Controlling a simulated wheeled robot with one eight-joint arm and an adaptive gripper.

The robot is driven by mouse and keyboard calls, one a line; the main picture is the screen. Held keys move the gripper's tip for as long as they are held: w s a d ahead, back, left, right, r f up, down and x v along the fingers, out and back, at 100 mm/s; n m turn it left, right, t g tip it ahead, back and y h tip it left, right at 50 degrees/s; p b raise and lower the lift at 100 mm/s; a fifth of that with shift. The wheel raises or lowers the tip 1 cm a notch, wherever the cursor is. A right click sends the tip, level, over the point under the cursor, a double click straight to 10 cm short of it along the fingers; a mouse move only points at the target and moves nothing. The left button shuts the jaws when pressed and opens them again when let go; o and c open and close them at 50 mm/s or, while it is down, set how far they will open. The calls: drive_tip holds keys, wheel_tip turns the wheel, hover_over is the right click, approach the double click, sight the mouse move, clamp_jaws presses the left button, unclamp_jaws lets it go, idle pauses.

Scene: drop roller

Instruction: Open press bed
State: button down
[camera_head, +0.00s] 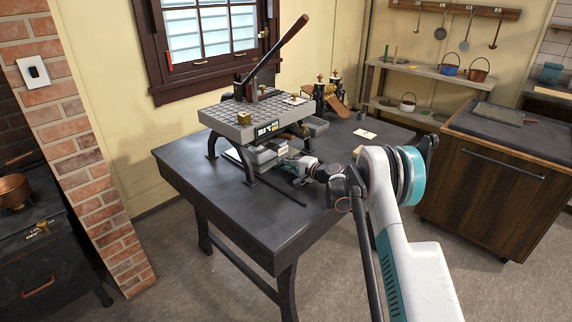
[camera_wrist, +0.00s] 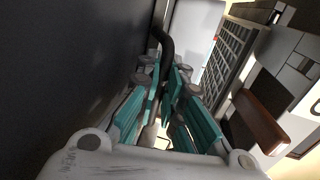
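The press (camera_head: 250,112) stands on a dark table, with a grey gridded top on dark curved legs and a small display on its front. A long lever with a brown grip (camera_head: 290,33) rises from it, slanting up to the right. A light grey tray-like part (camera_head: 266,152) sits under the top. My gripper (camera_head: 290,167) is low at the press's right front, close to this part; contact cannot be told. In the wrist view, my gripper's teal fingers (camera_wrist: 168,88) are near each other, with a dark curved bar (camera_wrist: 164,45) beyond the tips. Whether they grip it is unclear.
The table (camera_head: 225,196) is clear at its front left. Small brass and wooden items (camera_head: 330,92) stand behind the press at the right. A pale card (camera_head: 365,133) lies on the table's right side. A window (camera_head: 212,35) is close behind the lever.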

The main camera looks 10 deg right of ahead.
drive_tip(key=f+v, duration=0.1)
drive_tip(key=v, duration=0.5)
drive_tip(key=f+v, duration=0.1)
drive_tip(key=v, duration=0.6)
drive_tip(key=f+v, duration=0.2)
drive_tip(key=v, duration=0.4)
drive_tip(key=shift+v, duration=0.8)
drive_tip(key=shift+f, duration=0.15)
drive_tip(key=c, duration=2)
unclamp_jaws()
drive_tip(key=v, duration=1.2)
